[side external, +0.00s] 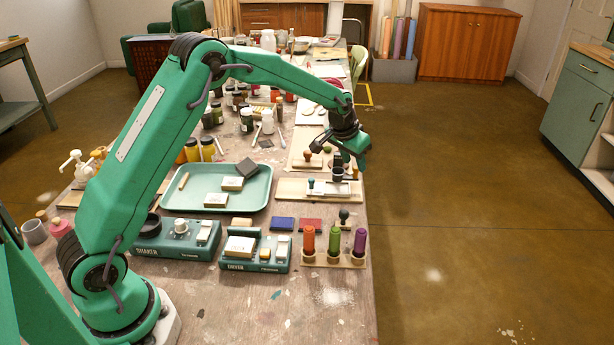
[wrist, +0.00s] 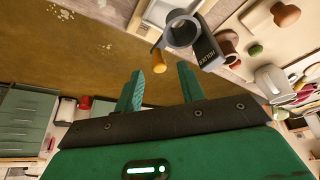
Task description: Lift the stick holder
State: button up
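The stick holder (wrist: 184,33) is a dark grey ring-shaped cup with a block beside it bearing lettering that seems to read HOLDER. It is at the top of the wrist view, beyond my fingertips. In the side view, a small dark cup (side external: 338,173) that looks like the same holder stands at the table's right edge, just below my gripper. In the side view my gripper (side external: 340,157) hangs over the right edge of the table, close above the holder and partly covering that area.
Wooden boards with knobbed stamps (side external: 308,157) lie beside the holder. A green tray (side external: 262,194) is to the left. Orange, green and purple sticks (side external: 334,240) stand nearer the front. The floor (side external: 450,200) right of the table is clear.

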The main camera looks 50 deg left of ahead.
jog(key=shift+x, duration=0.75)
grip_shut()
jog(key=shift+r, duration=0.7)
jog(key=shift+c, duration=1.2)
grip_release()
jog(key=shift+o, duration=1.2)
